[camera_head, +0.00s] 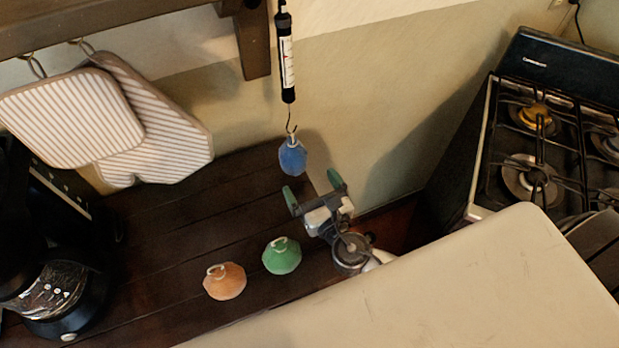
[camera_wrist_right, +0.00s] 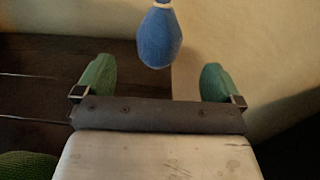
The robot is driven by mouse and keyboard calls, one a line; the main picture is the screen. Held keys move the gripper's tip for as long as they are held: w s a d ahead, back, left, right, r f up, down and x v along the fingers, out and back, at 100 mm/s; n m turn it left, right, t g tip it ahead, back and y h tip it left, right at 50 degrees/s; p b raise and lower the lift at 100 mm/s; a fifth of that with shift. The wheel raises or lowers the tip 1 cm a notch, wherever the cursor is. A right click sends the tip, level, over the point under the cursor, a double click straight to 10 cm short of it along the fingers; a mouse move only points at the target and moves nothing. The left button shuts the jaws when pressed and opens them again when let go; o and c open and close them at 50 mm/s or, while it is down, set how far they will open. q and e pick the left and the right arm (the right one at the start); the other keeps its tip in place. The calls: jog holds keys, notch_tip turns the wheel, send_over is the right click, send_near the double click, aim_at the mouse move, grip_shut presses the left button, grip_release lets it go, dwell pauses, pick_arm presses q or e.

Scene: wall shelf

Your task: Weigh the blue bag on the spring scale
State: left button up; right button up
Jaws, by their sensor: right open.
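The blue bag (camera_head: 292,157) hangs from the hook of the spring scale (camera_head: 287,58), clear of the shelf in the head view. The scale is a slim white tube with black ends, hanging upright. My right gripper (camera_head: 312,190) is open and empty, just below and to the right of the bag. In the right wrist view the blue bag (camera_wrist_right: 160,38) shows beyond the gap between the green fingertips (camera_wrist_right: 157,82), not touching them. The scale's reading is too small to tell. My left gripper is not in view.
A green bag (camera_head: 282,256) and an orange bag (camera_head: 225,281) stand on the dark wooden surface (camera_head: 185,235). A gas stove (camera_head: 540,140) stands at the right.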

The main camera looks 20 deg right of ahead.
aim_at(300, 166)
jog(key=w, duration=0.2)
jog(key=shift+w+a+r+p, duration=0.1)
jog(key=shift+w+r+p, duration=0.2)
jog(key=shift+w+p, duration=0.1)
jog(key=shift+w+a+f, duration=0.1)
jog(key=shift+w, duration=0.8)
jog(key=w, duration=0.4)
jog(key=shift+w+a+f+p, duration=0.1)
jog(key=shift+w+f+p, duration=0.05)
jog(key=shift+w+p, duration=0.25)
jog(key=c, duration=1.2)
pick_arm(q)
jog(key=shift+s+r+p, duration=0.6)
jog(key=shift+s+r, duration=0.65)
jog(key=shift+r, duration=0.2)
pick_arm(e)
jog(key=shift+w+r, duration=0.1)
jog(key=shift+r, duration=0.55)
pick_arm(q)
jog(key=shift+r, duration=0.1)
pick_arm(e)
jog(key=shift+d+r, duration=0.1)
jog(key=shift+d, duration=0.1)
